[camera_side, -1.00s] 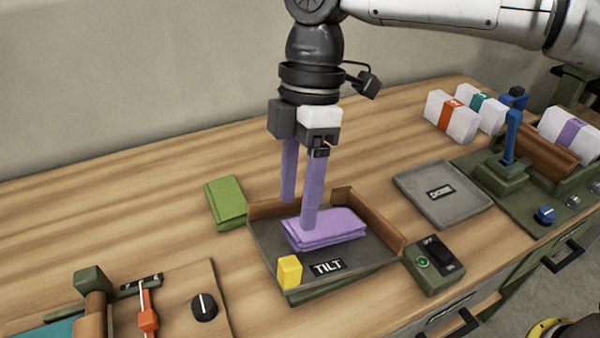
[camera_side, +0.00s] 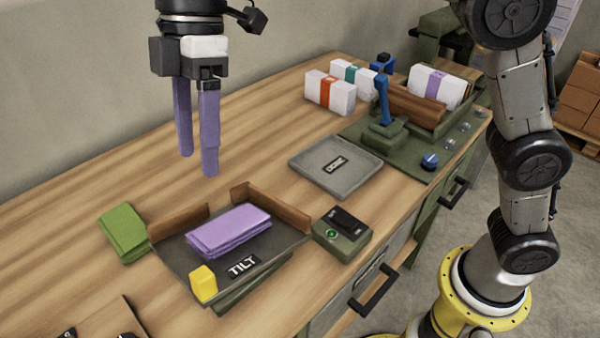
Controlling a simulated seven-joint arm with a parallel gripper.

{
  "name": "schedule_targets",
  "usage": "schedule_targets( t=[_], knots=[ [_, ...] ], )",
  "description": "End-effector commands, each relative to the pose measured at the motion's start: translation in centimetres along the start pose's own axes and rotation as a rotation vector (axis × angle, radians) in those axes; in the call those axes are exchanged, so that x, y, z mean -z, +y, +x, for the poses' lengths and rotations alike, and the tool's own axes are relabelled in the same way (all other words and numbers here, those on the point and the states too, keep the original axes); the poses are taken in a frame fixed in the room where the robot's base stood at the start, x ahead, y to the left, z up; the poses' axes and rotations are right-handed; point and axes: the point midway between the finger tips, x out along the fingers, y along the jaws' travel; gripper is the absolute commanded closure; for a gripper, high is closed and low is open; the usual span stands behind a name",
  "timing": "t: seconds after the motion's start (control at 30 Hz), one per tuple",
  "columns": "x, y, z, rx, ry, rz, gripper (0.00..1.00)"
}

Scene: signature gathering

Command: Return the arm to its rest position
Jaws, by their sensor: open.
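My gripper (camera_side: 198,163) hangs in the upper left, its two long purple fingers pointing down, apart and empty. It is raised above the bench, over the area behind the TILT tray (camera_side: 180,262). The dark tray has brown walls at its back and right. A stack of folded purple sheets (camera_side: 229,231) lies in the tray, clear of the fingers. A yellow block (camera_side: 203,284) sits at the tray's front left corner. My arm's base and lower links show at the right.
A green folded stack (camera_side: 123,232) lies left of the tray. A switch box (camera_side: 342,235) with a green light and a grey DONE tray (camera_side: 335,167) are to the right. Banded white bundles (camera_side: 330,92) and a green machine with a blue lever (camera_side: 382,103) stand at the back right.

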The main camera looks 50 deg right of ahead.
Motion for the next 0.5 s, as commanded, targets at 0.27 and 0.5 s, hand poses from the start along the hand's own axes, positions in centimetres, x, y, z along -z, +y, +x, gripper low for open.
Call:
schedule_targets(
  t=[0.27,0.5],
  knots=[
    [-11.2,-3.0,-8.2,-0.176,0.070,0.236,0.35],
    [-20.3,-7.6,-9.0,-0.341,0.116,0.545,0.35]
  ],
)
